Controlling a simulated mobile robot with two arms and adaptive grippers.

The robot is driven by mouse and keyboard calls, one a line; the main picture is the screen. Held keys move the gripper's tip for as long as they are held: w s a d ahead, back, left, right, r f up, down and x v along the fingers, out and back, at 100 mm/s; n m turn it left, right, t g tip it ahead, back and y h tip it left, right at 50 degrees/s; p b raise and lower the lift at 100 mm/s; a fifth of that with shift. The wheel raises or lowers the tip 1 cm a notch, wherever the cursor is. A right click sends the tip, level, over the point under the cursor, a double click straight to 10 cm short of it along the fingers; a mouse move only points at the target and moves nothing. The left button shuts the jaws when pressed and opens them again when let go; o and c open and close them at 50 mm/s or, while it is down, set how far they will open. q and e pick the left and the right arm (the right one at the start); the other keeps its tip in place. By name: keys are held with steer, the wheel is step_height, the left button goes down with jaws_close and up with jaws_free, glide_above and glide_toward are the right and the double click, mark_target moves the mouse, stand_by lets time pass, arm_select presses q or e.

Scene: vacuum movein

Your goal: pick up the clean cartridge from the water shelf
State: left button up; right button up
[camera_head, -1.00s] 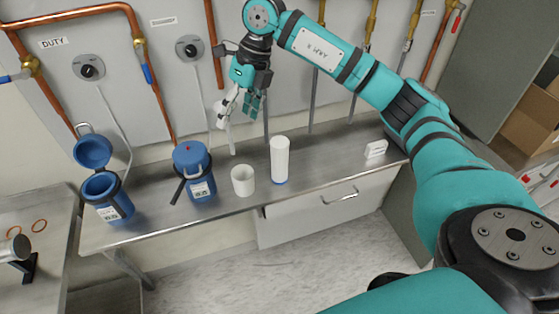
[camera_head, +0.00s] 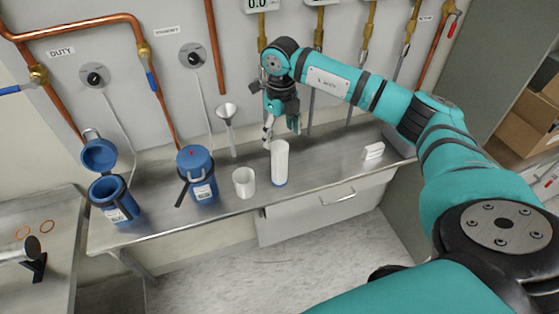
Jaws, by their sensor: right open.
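The clean cartridge, a white upright cylinder with a blue base (camera_head: 280,165), stands on the steel water shelf (camera_head: 330,170). My right gripper (camera_head: 281,138) points down just above and behind the cartridge's top, its fingers apart and nothing between them. The cartridge's upper end partly overlaps the fingers in the picture, so I cannot tell whether they touch. My left gripper is not in view.
A white cup (camera_head: 244,182) stands just left of the cartridge. Left of it are a closed blue housing (camera_head: 198,177) and an open blue housing (camera_head: 112,200). A funnel (camera_head: 228,115) stands by the wall. A small white box (camera_head: 373,151) lies to the right.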

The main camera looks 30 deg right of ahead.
mark_target(279, 146)
step_height(279, 146, down, 5)
steer(key=p, duration=0.3)
steer(key=shift+a+r, duration=0.1)
steer(key=shift+w+f, duration=0.1)
steer(key=shift+f, duration=0.25)
jaws_close()
